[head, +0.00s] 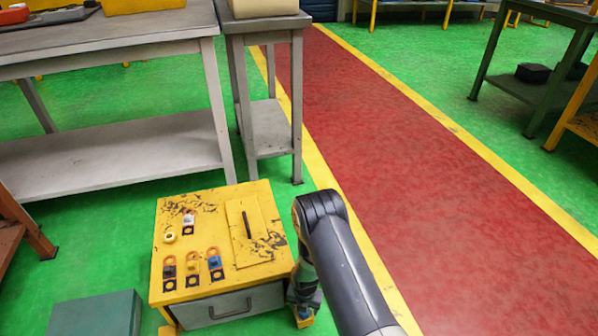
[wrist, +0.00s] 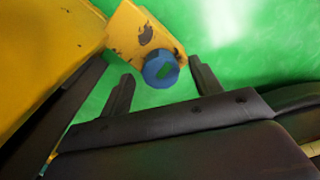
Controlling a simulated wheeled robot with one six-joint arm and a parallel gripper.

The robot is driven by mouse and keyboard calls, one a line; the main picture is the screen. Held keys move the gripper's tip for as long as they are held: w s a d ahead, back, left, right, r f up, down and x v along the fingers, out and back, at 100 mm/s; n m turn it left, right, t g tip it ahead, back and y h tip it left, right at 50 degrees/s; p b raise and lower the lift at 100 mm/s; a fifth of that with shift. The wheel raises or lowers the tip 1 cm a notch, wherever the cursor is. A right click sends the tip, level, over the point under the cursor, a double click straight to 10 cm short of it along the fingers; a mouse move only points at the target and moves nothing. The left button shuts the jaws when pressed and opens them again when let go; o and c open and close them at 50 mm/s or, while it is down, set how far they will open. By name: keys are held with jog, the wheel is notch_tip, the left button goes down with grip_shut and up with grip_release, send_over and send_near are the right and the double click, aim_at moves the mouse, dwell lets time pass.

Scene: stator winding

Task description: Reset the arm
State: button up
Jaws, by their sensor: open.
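My arm (head: 335,255) is black and reaches down along the right side of a yellow cabinet (head: 185,245). My gripper (wrist: 161,74) points down low beside that cabinet. Its two dark fingers are apart in the wrist view, with nothing held between them. A round blue piece (wrist: 156,78) sits on a worn yellow block or step (wrist: 128,28) just beyond the fingertips. In the head view the gripper is small and partly hidden by my arm, and a bit of yellow (head: 303,321) shows under it.
The cabinet top carries several small coloured parts (head: 192,265), a pale ring (head: 170,238) and a plate with a dark slot (head: 247,225). A grey workbench (head: 110,150) and narrow table (head: 270,130) stand behind. A green box (head: 95,315) is at lower left. The red aisle (head: 420,180) is clear.

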jog(key=m+b, duration=0.2)
jog(key=m, duration=0.2)
jog(key=shift+m, duration=0.4)
jog(key=shift+s, duration=0.1)
